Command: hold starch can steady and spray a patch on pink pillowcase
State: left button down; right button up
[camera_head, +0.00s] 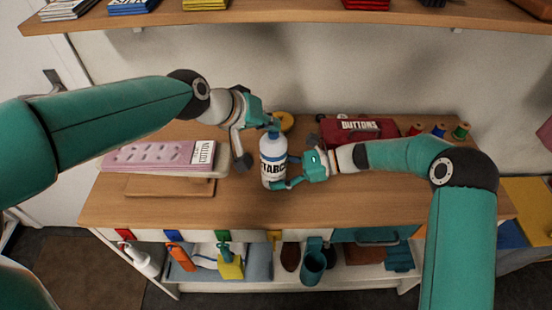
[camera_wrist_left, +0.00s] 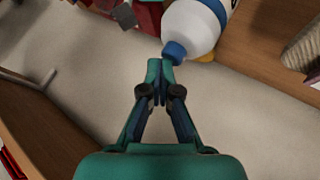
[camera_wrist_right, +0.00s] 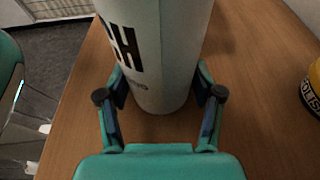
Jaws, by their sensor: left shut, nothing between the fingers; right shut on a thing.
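The starch can (camera_head: 273,165), white with a blue top and dark lettering, stands upright at the middle of the table. My right gripper (camera_head: 290,184) is shut around its lower body from the right; the can also fills the upper middle of the right wrist view (camera_wrist_right: 155,60). My left gripper (camera_head: 270,125) is shut and empty, its tips close by the blue nozzle. In the left wrist view the shut fingertips (camera_wrist_left: 160,68) are beside the nozzle (camera_wrist_left: 175,52); I cannot tell if they touch. The pink pillowcase (camera_head: 160,156) lies on a padded board to the can's left.
A red buttons pouch (camera_head: 358,130) and several thread spools (camera_head: 438,132) stand at the back right. A yellow tin (camera_head: 286,121) sits behind the can. A shelf (camera_head: 280,18) runs above. The table front (camera_head: 240,208) is clear.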

aim_at(270, 133)
pick_arm(q)
jog(key=shift+r, duration=3.1)
jog(key=shift+r, duration=0.1)
